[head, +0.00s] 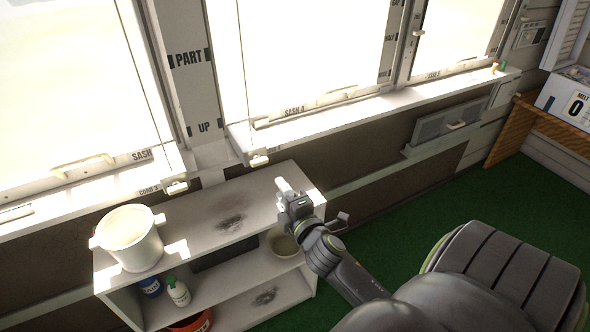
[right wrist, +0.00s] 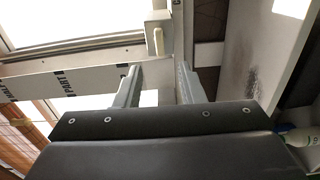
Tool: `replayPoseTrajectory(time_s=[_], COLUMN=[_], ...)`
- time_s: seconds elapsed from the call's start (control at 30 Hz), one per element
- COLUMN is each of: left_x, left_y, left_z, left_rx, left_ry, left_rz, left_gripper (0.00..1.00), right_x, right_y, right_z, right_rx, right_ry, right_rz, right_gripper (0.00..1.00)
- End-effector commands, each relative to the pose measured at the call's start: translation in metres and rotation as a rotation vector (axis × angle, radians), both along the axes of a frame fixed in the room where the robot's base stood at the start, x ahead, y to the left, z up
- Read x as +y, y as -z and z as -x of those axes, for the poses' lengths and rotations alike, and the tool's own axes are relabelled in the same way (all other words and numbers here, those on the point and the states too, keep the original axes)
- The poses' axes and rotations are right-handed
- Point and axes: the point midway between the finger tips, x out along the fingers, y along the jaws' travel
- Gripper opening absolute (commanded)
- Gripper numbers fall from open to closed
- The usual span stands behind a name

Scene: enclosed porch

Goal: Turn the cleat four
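A small cream cleat (head: 258,160) sits under the sill of the middle window; the label beside it is too small to read surely. Another cleat (head: 176,187) is further left, beside a label that seems to read CORD 3. My right gripper (head: 284,190) is above the shelf top, below and right of the middle cleat, and apart from it. In the right wrist view, my right gripper (right wrist: 157,68) has its fingers spread with nothing between them. A pale cleat (right wrist: 157,32) shows beyond the fingertips, roughly in line with the gap. My left gripper is not in view.
A low white shelf unit (head: 195,243) stands under the windows, with a cream bucket (head: 131,240) on top at its left. A bowl (head: 284,243), small bottles (head: 178,292) and a red tub (head: 195,322) are inside.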

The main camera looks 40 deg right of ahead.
Motion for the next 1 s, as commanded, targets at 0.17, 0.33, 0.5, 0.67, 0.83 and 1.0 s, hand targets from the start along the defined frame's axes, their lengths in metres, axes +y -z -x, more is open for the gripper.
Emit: replayPoseTrajectory(time_s=[0.17,0.33,0.5,0.67,0.83,1.0], left_x=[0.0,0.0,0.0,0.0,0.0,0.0], left_y=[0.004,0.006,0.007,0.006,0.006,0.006], left_z=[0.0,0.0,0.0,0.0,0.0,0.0], left_rx=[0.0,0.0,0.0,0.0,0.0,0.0], left_ry=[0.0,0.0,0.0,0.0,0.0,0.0], left_rz=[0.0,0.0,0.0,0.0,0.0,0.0], left_gripper=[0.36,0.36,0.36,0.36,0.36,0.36], right_x=[0.008,0.013,0.014,0.014,0.014,0.014], right_y=[0.001,0.001,0.0,0.0,0.0,0.0], right_z=[0.034,0.053,0.06,0.06,0.06,0.06], right_rx=[0.002,0.001,0.0,0.0,0.0,0.0], right_ry=[0.001,0.001,0.0,0.0,0.0,0.0], right_rz=[0.0,-0.001,0.001,0.001,0.001,0.001], right_gripper=[0.35,0.35,0.35,0.35,0.35,0.35])
